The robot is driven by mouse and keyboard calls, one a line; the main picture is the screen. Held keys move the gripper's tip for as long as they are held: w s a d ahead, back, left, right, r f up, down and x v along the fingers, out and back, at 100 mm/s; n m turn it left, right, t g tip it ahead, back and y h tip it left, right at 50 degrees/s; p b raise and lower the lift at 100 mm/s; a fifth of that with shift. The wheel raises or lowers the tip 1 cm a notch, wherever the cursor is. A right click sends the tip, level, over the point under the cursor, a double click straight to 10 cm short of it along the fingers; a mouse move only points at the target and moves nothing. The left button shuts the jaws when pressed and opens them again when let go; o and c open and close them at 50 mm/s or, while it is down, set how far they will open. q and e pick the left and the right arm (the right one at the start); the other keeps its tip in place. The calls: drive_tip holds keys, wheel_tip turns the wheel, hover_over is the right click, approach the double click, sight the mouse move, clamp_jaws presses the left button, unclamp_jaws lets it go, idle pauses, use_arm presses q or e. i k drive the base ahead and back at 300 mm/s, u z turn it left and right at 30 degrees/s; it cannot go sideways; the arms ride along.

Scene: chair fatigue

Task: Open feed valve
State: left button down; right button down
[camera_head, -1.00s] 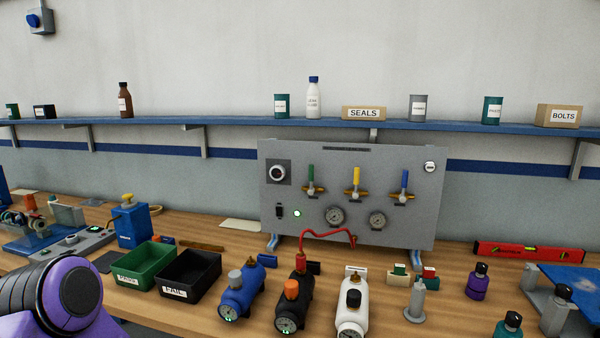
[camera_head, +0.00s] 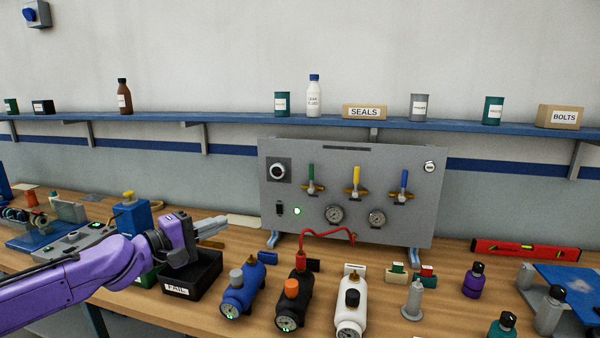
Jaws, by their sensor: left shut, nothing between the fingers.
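A grey panel (camera_head: 400,225) stands at the back of the bench with three lever valves in a row. The green lever (camera_head: 311,174), yellow lever (camera_head: 356,176) and blue lever (camera_head: 404,182) all point straight up. I cannot read which one is the feed valve. Two gauges (camera_head: 334,213) sit below the levers, and a green light (camera_head: 296,210) glows at the lower left. My left gripper (camera_head: 222,228) is shut and empty, left of the panel and above the black FAIL bin (camera_head: 206,273), apart from the levers. My right gripper is not in view.
A red hose (camera_head: 325,233) runs from the panel to the black cylinder (camera_head: 295,300). A blue cylinder (camera_head: 240,297) and a white cylinder (camera_head: 352,305) flank it in front of the panel. A shelf (camera_head: 240,122) runs above. A red level (camera_head: 525,250) lies to the right.

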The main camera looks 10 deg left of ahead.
sight(311, 177)
drive_tip(key=i, duration=0.95)
